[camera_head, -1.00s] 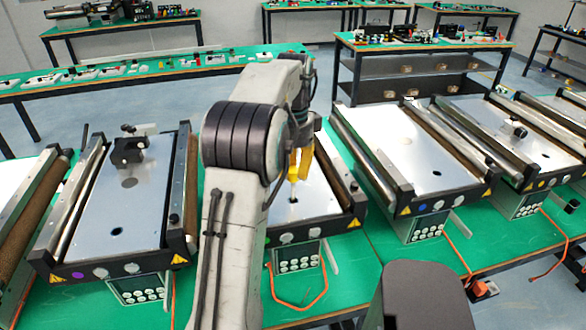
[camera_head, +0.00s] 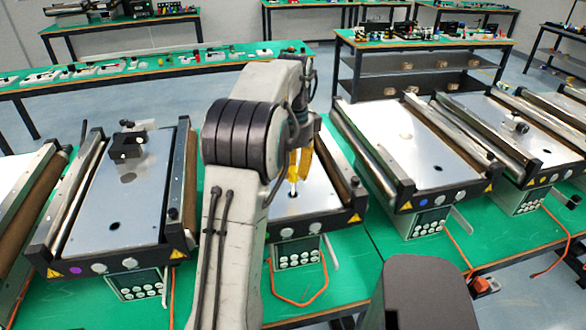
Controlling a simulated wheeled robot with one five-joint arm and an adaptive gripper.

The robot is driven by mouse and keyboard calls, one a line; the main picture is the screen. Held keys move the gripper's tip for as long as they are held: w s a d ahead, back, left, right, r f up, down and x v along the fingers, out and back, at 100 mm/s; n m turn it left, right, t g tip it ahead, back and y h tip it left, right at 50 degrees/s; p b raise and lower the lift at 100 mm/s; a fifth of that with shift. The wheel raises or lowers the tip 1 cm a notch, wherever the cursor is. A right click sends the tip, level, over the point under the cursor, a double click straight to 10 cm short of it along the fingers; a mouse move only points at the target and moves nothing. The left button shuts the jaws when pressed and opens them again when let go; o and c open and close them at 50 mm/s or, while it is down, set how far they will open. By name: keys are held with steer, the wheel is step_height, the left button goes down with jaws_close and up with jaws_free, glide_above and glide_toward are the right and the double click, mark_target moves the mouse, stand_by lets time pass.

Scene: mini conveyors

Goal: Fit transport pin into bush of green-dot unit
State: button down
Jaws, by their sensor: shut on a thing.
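The green-dot unit (camera_head: 318,208) is the mini conveyor in the middle, largely hidden behind my arm. Its green dot (camera_head: 287,232) is on the front edge. My gripper (camera_head: 297,175) has yellow fingers pointing down over the unit's plate, shut on the transport pin (camera_head: 293,187). Only a short pale, upright length of the pin shows below the fingers. The dark bush (camera_head: 293,195) is directly under the pin's lower end. I cannot tell whether the pin tip is inside the bush or just above it.
A purple-dot conveyor (camera_head: 65,230) with a black block (camera_head: 127,146) stands to the left. A blue-dot conveyor (camera_head: 410,165) stands to the right, with another conveyor (camera_head: 545,150) beyond. An orange cable (camera_head: 312,300) lies in front of the middle unit.

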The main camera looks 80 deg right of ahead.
steer(key=shift+f+b, duration=0.3)
steer(key=shift+f, duration=0.2)
stand_by(0.3)
steer(key=shift+c, duration=1.8)
jaws_free()
steer(key=shift+r, duration=0.15)
steer(key=shift+r+p, duration=3.4)
steer(key=shift+p, duration=0.25)
